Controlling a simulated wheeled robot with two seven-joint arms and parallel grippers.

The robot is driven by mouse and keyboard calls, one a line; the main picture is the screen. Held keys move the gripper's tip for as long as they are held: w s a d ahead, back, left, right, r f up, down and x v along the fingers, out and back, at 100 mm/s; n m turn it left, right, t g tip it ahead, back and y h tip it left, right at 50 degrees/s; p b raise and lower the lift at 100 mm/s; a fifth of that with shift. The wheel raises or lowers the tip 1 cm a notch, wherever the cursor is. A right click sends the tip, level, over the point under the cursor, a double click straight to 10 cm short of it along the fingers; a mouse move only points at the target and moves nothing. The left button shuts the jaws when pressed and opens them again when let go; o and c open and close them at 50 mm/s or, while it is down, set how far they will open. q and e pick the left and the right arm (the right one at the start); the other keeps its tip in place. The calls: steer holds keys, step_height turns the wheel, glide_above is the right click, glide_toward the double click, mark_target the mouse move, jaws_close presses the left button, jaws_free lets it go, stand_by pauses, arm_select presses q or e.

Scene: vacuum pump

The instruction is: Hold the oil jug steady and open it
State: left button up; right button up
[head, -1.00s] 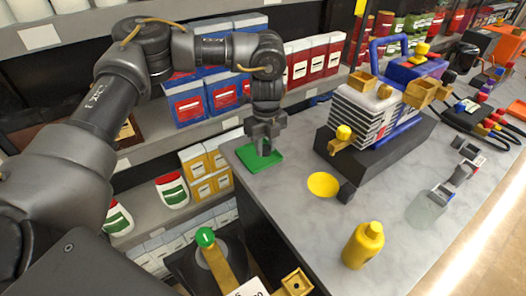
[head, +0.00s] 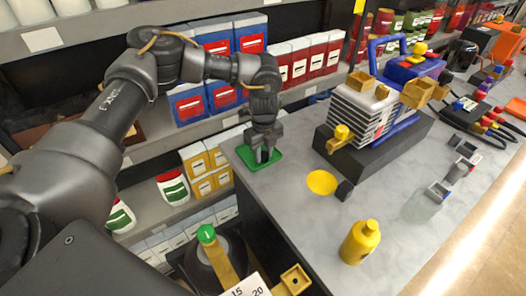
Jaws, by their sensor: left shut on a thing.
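A yellow bottle (head: 359,243), which I take for the oil jug, stands upright on the near part of the grey bench. Its short neck and top are yellow too; I cannot tell whether a cap is on it. My right gripper is not in view.
The pump (head: 375,115) stands on a dark block at the back of the bench. A yellow disc (head: 321,182) lies between mat and bottle, with a small black piece (head: 344,191) beside it. A translucent container (head: 422,205) stands to the right. Stocked shelves line the left.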

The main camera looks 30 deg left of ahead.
arm_select(q)
steer(key=o, duration=1.1)
steer(key=shift+f, duration=0.15)
